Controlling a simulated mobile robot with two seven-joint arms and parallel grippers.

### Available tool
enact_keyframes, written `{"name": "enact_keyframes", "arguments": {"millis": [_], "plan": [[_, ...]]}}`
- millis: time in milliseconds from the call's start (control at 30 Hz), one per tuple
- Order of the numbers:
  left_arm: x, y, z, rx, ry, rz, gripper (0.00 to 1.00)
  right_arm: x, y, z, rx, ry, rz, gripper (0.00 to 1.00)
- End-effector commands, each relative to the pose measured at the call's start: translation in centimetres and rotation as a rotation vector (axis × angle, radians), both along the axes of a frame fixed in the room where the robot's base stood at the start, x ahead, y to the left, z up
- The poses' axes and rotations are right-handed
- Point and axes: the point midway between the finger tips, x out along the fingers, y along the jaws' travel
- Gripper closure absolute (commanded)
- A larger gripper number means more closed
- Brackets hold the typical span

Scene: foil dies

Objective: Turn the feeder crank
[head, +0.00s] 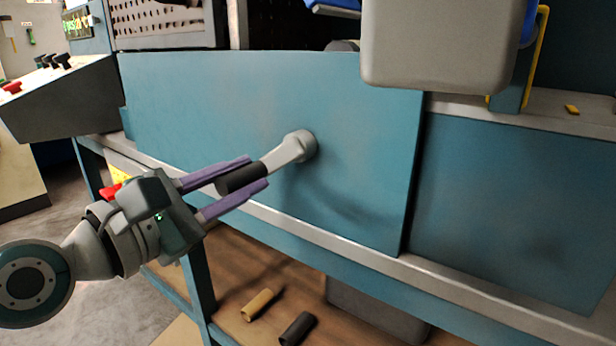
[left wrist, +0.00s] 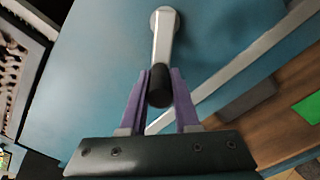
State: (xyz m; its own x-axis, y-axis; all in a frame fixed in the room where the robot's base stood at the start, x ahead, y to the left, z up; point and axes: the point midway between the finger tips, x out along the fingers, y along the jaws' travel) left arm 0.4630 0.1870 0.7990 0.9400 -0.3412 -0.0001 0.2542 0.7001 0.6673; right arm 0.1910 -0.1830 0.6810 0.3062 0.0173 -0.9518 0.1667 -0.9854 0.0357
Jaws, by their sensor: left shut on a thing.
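The feeder crank (head: 289,150) is a pale grey arm on a round hub, set on the teal panel of the machine. Its dark handle grip (head: 241,179) points down and to the left of the hub in the head view. My left gripper (head: 259,172) has its two purple fingers on either side of the dark handle and is shut on it. In the left wrist view the crank arm (left wrist: 164,40) runs up from the handle (left wrist: 159,86), which sits between the fingers (left wrist: 159,80). My right gripper is not in view.
A large grey block (head: 440,45) overhangs the panel at upper right. A control console (head: 60,98) with knobs stands at left. A pale rail (head: 330,238) runs below the panel. A yellow and a dark cylinder lie on the wooden shelf (head: 235,255) underneath.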

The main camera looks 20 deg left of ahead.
Motion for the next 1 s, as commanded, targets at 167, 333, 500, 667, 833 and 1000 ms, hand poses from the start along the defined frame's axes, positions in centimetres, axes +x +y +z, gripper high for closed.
{"name": "enact_keyframes", "arguments": {"millis": [167, 333, 500, 667, 833, 1000], "plan": [[-0.03, -0.08, -0.07, -0.017, 0.005, -0.001, 1.0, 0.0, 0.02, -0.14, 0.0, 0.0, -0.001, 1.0], [-0.03, -0.09, -0.04, -0.018, 0.006, -0.001, 1.0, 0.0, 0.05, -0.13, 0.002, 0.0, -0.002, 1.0], [-0.02, -0.09, -0.03, -0.018, 0.006, -0.001, 1.0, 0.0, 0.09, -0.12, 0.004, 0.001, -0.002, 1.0], [-0.02, -0.08, -0.02, -0.017, 0.005, -0.001, 0.52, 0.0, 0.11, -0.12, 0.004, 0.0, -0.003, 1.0], [-0.02, -0.07, -0.04, -0.016, 0.005, -0.001, 0.41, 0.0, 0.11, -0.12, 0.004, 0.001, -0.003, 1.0], [-0.05, -0.05, -0.05, -0.016, 0.006, 0.0, 0.41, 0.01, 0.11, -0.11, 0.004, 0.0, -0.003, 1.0]]}}
